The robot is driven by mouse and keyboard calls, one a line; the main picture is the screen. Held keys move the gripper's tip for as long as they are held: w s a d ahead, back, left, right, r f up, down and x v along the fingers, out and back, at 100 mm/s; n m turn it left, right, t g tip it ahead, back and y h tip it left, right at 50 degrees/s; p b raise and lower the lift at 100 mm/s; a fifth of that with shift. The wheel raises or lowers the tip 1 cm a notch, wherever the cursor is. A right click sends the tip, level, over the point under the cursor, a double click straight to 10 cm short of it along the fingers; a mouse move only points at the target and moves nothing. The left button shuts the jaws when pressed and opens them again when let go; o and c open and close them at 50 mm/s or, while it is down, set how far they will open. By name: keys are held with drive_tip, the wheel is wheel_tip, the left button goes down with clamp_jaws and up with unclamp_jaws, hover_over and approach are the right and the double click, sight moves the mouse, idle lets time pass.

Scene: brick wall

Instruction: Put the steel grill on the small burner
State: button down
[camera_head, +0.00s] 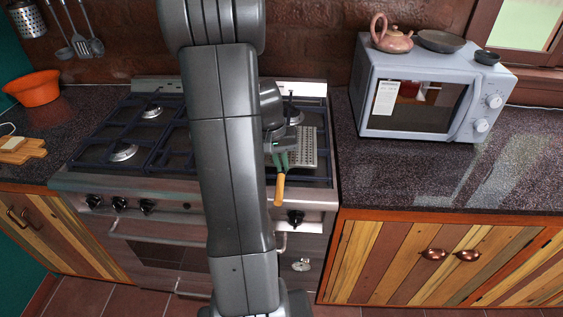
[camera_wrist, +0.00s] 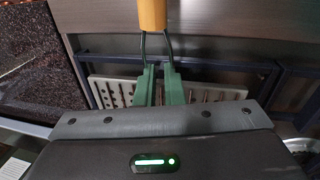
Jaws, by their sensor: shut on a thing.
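The steel grill is a flat perforated plate (camera_head: 304,148) with a wire stem and an orange-yellow handle (camera_head: 279,190). My gripper (camera_head: 281,159) is shut on the wire stem, with the plate over the right side of the stove and the handle past its front edge. In the wrist view, the green fingers (camera_wrist: 159,86) close on the stem, between handle (camera_wrist: 153,14) and plate (camera_wrist: 112,91). Burners show at back left (camera_head: 151,111), front left (camera_head: 123,152) and back right (camera_head: 291,116). The front right spot is hidden under the plate. I cannot tell whether the plate touches the grate.
The stove (camera_head: 75,180) has dark raised grates (camera_head: 98,128). An orange bowl (camera_head: 33,89) and a wooden board (camera_head: 22,150) are on the left counter. My arm hides the stove's middle.

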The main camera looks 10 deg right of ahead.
drive_tip(key=c, duration=1.5)
unclamp_jaws()
drive_tip(key=shift+o, duration=0.2)
